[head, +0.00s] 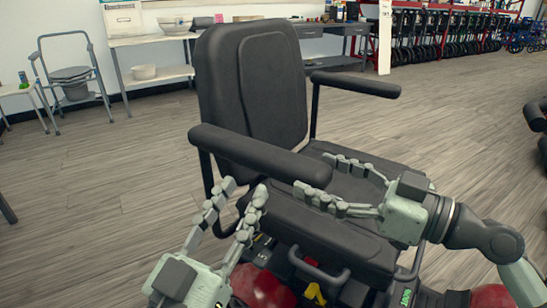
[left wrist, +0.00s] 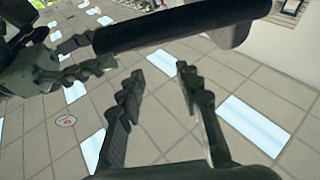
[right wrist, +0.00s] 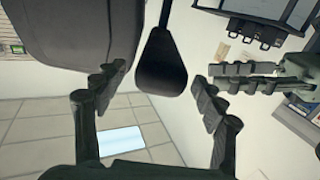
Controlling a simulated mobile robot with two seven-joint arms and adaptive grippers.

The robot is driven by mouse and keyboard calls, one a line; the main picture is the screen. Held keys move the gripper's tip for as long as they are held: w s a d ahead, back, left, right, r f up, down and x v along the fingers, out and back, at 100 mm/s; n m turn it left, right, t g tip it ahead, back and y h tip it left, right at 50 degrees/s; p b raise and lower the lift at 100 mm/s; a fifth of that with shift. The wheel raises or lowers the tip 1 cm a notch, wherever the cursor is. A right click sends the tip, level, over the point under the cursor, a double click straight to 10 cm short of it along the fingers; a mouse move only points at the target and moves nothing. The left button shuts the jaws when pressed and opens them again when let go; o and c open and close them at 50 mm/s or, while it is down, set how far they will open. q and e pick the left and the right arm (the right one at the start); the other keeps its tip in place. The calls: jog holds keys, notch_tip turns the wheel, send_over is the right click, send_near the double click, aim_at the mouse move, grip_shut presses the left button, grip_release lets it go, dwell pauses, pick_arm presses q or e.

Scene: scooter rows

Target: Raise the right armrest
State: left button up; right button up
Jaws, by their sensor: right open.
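The scooter's black seat (head: 255,85) faces toward me and has two padded armrests, both lying level. The near armrest (head: 255,155), on the seat's own right side, has its front end by my right gripper. It crosses the top of the left wrist view (left wrist: 180,28) and its end shows between the fingers in the right wrist view (right wrist: 160,68). My right gripper (head: 313,173) is open over the seat cushion; contact with the armrest cannot be told. My left gripper (head: 243,188) is open and empty, below and beside the near armrest.
The far armrest (head: 355,84) is on the other side of the seat. A commode chair (head: 72,80) and a white shelf table (head: 150,70) stand along the back wall. The wood floor (head: 90,180) at left is mostly clear.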

aim_at(283, 162)
jog(key=p+x, duration=0.1)
jog(key=x, duration=0.5)
jog(key=shift+r, duration=0.15)
pick_arm(q)
notch_tip(283, 162, down, 7)
jog(key=w+a+g+y, duration=0.1)
jog(key=a+g+y, duration=0.1)
jog(key=g, duration=0.1)
jog(key=shift+w+r, duration=0.2)
jog(key=shift+w, duration=0.15)
pick_arm(e)
jog(key=shift+w+a, duration=0.3)
jog(key=shift+a, duration=0.25)
jog(key=c, duration=1.6)
